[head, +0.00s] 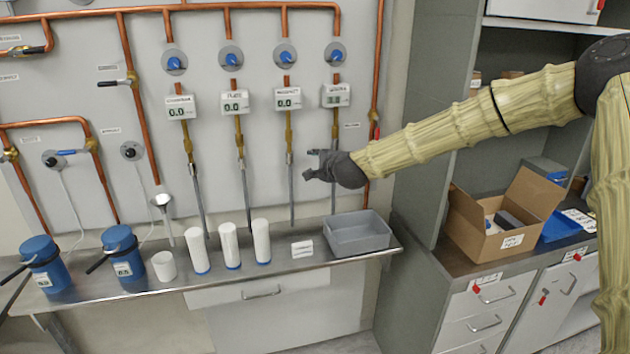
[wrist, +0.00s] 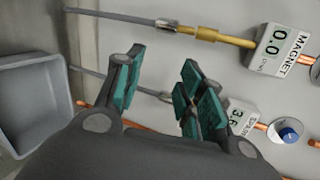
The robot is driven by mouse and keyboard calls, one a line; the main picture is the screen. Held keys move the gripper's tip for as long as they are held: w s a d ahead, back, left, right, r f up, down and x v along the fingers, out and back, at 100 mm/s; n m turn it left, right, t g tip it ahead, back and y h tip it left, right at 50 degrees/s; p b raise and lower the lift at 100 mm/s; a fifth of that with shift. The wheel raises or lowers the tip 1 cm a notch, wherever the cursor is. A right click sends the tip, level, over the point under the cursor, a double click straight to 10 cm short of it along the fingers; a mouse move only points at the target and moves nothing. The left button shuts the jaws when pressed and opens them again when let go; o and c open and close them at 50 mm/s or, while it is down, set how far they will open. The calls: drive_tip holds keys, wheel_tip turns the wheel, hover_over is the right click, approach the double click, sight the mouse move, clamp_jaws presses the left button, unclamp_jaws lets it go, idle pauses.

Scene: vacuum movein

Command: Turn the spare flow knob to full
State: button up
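The spare flow knob (head: 335,53) is a blue knob on a grey round base at the right end of a row on the wall panel. It also shows at the right of the wrist view (wrist: 289,134). Below it is the spare display (head: 336,95), which seems to read 3.6 in the wrist view (wrist: 238,112). My gripper (head: 310,164) is open and appears empty, with its teal finger pads apart in the wrist view (wrist: 158,85). It is well below the knob and the display, near the lower spare tube, and not touching the knob.
The magnet display (head: 288,98) beside it reads 0.0, with its own blue knob (head: 285,54) above. Copper pipes run along the panel. Below, a steel shelf holds a grey bin (head: 358,236), white cylinders (head: 229,245) and blue containers (head: 123,254). A cardboard box (head: 505,220) stands on the right counter.

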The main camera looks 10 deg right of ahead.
drive_tip(key=shift+n+g, duration=0.4)
drive_tip(key=shift+n, duration=0.1)
drive_tip(key=shift+s+a+f, duration=0.2)
drive_tip(key=shift+s+f, duration=0.05)
drive_tip(key=shift+f, duration=0.5)
drive_tip(key=shift+s+a+f, duration=0.25)
drive_tip(key=shift+s+f, duration=0.05)
drive_tip(key=shift+f, duration=0.45)
drive_tip(key=shift+s+a+f, duration=0.2)
drive_tip(key=shift+s+f, duration=0.05)
drive_tip(key=shift+f, duration=0.5)
drive_tip(key=s+a+f+n+g, duration=0.2)
drive_tip(key=s+f+n+g, duration=0.15)
drive_tip(key=s+f, duration=1.2)
drive_tip(key=s+a+f+n+g, duration=0.25)
drive_tip(key=s+f+n, duration=0.25)
drive_tip(key=s+f, duration=1.05)
drive_tip(key=s+d+f+n+g, duration=0.2)
drive_tip(key=s+f, duration=0.3)
drive_tip(key=s, duration=0.5)
drive_tip(key=s+d+f+n+g+h, duration=0.1)
drive_tip(key=s+f, duration=0.4)
drive_tip(key=s, duration=0.5)
drive_tip(key=s+d+f+n+g+h+b, duration=0.1)
drive_tip(key=s+d+f+n+g, duration=0.3)
drive_tip(key=s, duration=0.6)
drive_tip(key=shift+s+d+f+n, duration=0.2)
drive_tip(key=shift+s+f+n, duration=0.15)
drive_tip(key=shift+f+n, duration=0.3)
